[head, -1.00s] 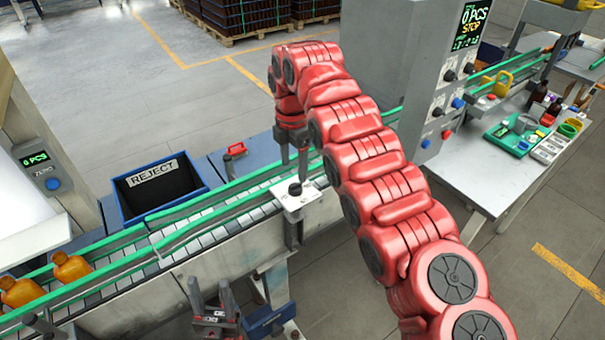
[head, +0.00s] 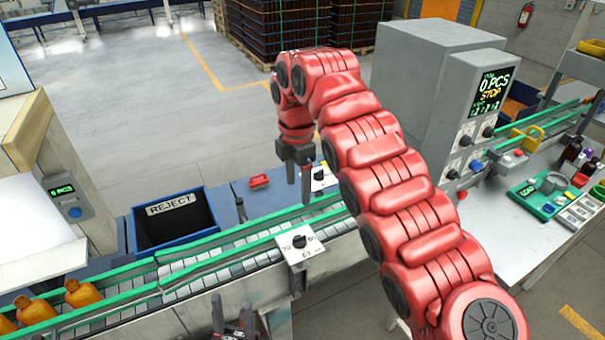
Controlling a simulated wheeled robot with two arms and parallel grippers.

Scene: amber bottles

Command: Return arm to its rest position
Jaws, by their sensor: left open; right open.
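My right arm (head: 380,165) is red and reaches in from the lower right. Its gripper (head: 298,185) points down, open and empty, over the back side of the conveyor, above and apart from the front white dial plate with a black knob (head: 300,242). A second dial plate (head: 321,177) shows just right of its fingers. My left gripper (head: 232,318) is at the bottom edge, in front of the conveyor, open and empty, with its arm mostly out of view.
Orange bottles (head: 82,292) stand on the green-railed conveyor (head: 200,277) at left. A blue REJECT bin (head: 130,236) sits behind it. A grey machine (head: 415,90) with a display reading STOP and a side table (head: 520,235) stand at right.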

